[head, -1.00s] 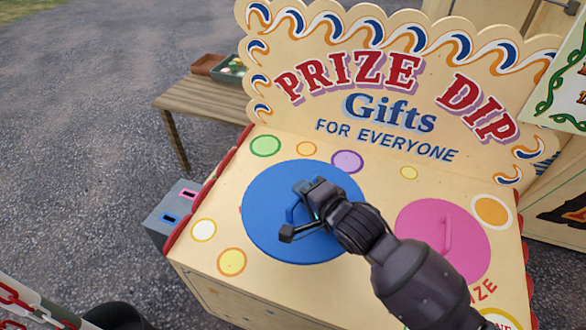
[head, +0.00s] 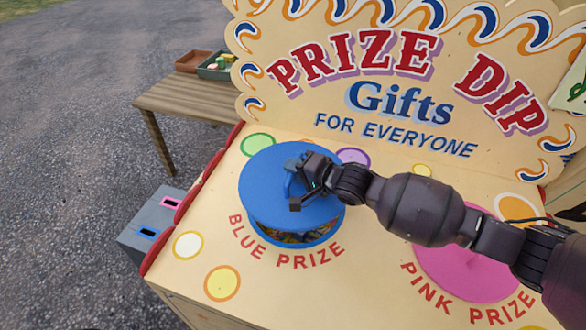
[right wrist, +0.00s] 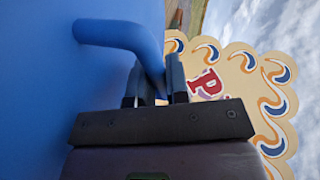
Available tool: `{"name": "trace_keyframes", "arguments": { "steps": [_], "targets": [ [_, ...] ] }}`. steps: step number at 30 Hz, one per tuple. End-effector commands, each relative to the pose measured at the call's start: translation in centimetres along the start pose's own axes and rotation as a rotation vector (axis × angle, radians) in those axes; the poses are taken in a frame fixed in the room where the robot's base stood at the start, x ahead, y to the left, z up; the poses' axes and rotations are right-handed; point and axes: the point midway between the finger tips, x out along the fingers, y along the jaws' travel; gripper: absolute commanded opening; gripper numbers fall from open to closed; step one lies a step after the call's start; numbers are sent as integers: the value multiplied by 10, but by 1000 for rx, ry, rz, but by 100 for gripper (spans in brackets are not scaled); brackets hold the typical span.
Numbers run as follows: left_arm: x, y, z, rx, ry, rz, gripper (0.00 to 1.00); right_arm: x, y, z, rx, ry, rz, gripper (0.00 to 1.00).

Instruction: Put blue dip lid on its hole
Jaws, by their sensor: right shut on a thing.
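The blue dip lid (head: 262,185) is a round blue disc with a bent bar handle. My right gripper (head: 298,184) is shut on that handle; in the right wrist view the fingers (right wrist: 155,84) close around the blue handle (right wrist: 112,33). The lid covers most of the blue prize hole (head: 297,239). A crescent of the hole with colourful contents shows below the lid's front edge, above the words "BLUE PRIZE". The lid looks raised and set towards the back; its exact height is hard to tell. My left gripper is not in view.
The pink lid (head: 445,270) lies to the right, partly behind my right arm. The "PRIZE DIP" backboard (head: 345,95) rises behind. A grey box with slots (head: 158,222) sits at the left side. A wooden bench (head: 190,97) with trays (head: 217,67) stands back left.

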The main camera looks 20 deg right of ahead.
Motion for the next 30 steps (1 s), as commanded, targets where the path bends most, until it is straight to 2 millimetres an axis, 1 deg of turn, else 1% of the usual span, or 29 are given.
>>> {"name": "trace_keyframes", "arguments": {
  "steps": [5,13,19,24,27,30],
  "targets": [
    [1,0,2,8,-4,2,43,3,5,-2,-1,0,-2,0],
    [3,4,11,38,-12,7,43,11,31,2,2,-2,2,0],
    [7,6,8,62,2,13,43,18,49,4,1,-3,2,0],
    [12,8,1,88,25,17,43,22,63,6,2,-2,2,0],
    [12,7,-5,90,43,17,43,24,67,5,0,0,-1,0],
    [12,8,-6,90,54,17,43,26,72,5,-1,1,-2,0]
  ]
}}
